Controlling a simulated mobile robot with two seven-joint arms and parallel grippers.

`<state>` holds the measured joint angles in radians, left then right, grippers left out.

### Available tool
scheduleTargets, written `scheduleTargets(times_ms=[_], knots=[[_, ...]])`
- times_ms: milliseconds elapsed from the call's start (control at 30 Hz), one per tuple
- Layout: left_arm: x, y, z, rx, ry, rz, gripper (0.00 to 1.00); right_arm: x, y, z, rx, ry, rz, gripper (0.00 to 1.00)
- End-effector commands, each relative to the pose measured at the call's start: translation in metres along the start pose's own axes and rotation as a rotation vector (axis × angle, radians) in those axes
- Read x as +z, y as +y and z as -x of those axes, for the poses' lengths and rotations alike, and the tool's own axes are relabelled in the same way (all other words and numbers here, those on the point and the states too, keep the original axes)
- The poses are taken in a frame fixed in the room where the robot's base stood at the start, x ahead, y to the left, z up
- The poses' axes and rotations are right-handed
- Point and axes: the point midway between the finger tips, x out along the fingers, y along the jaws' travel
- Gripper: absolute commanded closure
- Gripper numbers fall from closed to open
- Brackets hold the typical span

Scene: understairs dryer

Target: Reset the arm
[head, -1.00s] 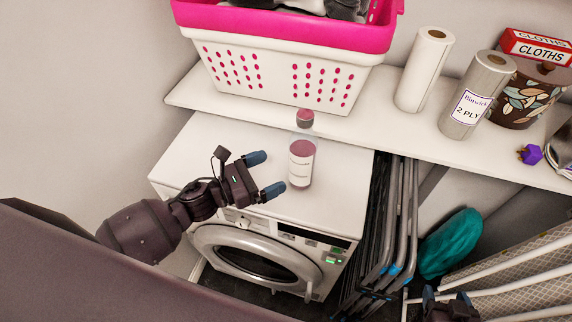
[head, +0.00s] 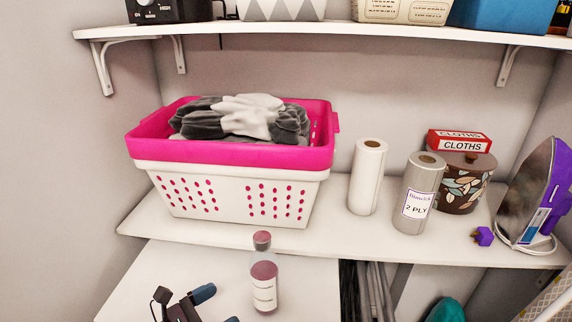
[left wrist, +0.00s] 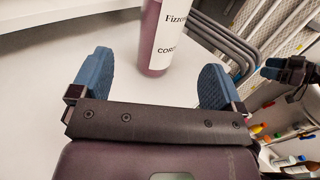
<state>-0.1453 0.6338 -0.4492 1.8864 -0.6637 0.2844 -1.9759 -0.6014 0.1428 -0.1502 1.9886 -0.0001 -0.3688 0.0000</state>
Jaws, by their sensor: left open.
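My left gripper (head: 217,307) is at the bottom of the head view, above the white dryer top (head: 215,268), only partly in frame. Its blue fingers are spread wide, with nothing between them. A clear bottle (head: 264,286) with mauve liquid, a white label and a mauve cap stands upright on the dryer top, just right of the gripper. In the left wrist view the bottle (left wrist: 155,40) stands ahead of the open fingers (left wrist: 155,75), apart from them. My right gripper (left wrist: 287,72) shows small at the right edge of the left wrist view; its opening is unclear.
The shelf behind holds a pink-and-white laundry basket (head: 235,153) with grey and white cloth, two paper rolls (head: 367,180), a patterned pot (head: 463,185) with a red cloths box (head: 459,141), and an iron (head: 535,195). Folded grey frames (left wrist: 225,45) stand right of the dryer.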

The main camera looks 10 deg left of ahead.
Motion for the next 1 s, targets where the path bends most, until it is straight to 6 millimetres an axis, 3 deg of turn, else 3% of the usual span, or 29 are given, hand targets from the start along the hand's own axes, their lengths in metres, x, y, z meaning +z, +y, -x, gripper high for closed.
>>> scheduleTargets(times_ms=[133,267,567,767,1000], knots=[[0.006,0.006,0.001,0.124,-0.015,0.195,0.06,-0.004,-0.001,-0.002,-0.001,0.008,0.0,0.34],[0.013,0.018,0.008,0.319,-0.055,0.518,0.06,-0.005,-0.001,-0.003,-0.002,0.011,0.0,0.34],[0.007,0.034,0.055,0.783,-0.242,1.328,0.06,-0.003,-0.001,-0.001,-0.001,0.006,-0.001,0.34],[-0.006,0.022,0.097,1.094,-0.439,1.834,0.06,0.002,0.0,0.002,0.001,-0.003,-0.002,0.34],[-0.019,-0.012,0.146,1.458,-0.726,2.305,0.06,0.003,0.0,0.003,0.002,-0.006,-0.002,0.34]])
